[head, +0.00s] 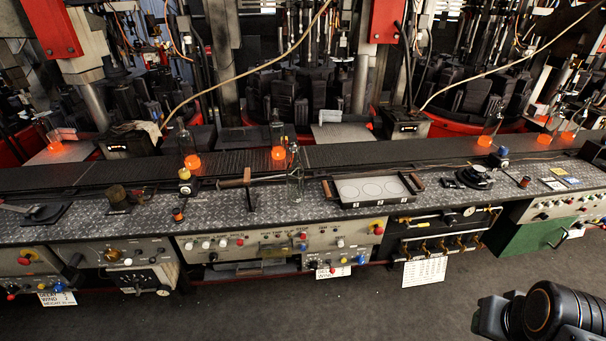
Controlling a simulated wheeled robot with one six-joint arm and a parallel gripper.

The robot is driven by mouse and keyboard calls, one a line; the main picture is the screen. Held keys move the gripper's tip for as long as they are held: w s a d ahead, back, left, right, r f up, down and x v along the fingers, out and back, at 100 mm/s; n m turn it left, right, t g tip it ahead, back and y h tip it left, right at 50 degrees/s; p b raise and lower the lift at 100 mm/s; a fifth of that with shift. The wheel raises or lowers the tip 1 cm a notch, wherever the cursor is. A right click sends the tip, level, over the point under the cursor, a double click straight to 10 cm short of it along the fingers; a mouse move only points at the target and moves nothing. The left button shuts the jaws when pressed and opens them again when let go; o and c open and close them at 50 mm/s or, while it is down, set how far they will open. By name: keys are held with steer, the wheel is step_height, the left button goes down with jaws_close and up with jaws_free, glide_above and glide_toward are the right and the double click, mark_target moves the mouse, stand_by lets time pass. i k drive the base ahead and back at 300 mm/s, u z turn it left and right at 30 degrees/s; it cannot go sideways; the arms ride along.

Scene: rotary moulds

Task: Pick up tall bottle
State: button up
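A clear, tall bottle (295,178) stands upright on the metal counter, near the middle of the head view. It is see-through, so its outline is faint. Other clear bottles with glowing orange bases stand along the dark conveyor behind it, such as one at centre (278,142) and one further left (190,148). Part of my arm shows at the bottom right corner, well apart from the tall bottle. My gripper's fingers cannot be seen.
On the patterned counter (235,207), a wooden-handled tool (234,183) lies just left of the tall bottle. A white tray with brown handles (345,191) sits to its right. Knobs and valves line the counter's front. The dark floor (300,310) before it is clear.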

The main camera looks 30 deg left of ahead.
mark_target(294, 170)
steer(key=u, duration=0.5)
steer(key=i, duration=0.95)
steer(key=u, duration=0.85)
